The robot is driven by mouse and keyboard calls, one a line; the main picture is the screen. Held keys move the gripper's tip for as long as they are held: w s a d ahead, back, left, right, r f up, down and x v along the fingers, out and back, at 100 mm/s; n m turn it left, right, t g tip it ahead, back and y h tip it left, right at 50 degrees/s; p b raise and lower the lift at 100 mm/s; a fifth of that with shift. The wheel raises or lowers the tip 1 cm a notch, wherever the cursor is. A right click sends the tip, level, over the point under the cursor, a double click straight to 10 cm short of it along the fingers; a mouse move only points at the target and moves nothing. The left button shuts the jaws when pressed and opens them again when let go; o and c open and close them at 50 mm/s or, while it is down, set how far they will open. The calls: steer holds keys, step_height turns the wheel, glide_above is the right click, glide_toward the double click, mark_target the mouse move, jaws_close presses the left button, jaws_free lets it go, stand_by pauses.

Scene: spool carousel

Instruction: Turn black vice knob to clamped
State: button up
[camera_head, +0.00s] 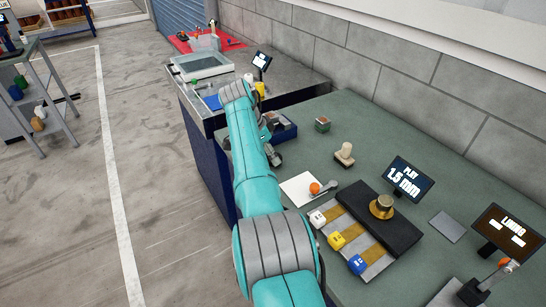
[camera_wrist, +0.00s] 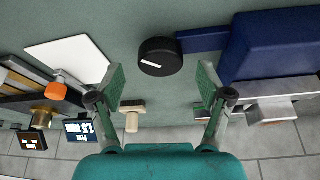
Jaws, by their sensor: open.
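The black vice knob (camera_wrist: 160,57) is a short round cylinder with a white mark on its face, pointing left and slightly up in the wrist view. A dark blue bar joins it to the blue vice (camera_wrist: 275,45) on its right, which has grey metal jaws (camera_wrist: 265,108). In the head view the vice (camera_head: 288,133) is partly behind my arm, and I cannot make out the knob there. My gripper (camera_wrist: 161,82) is open and empty. Its two fingers stand apart on either side of the knob's line, with the knob a little beyond the fingertips and no contact visible.
A dark block with a brass knob (camera_head: 382,206) and a display (camera_head: 408,180) stand nearer. Green surface around the black knob is clear.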

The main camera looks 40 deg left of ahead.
steer(key=v, duration=0.8)
steer(key=shift+s+a+r, duration=0.15)
steer(key=shift+r, duration=0.15)
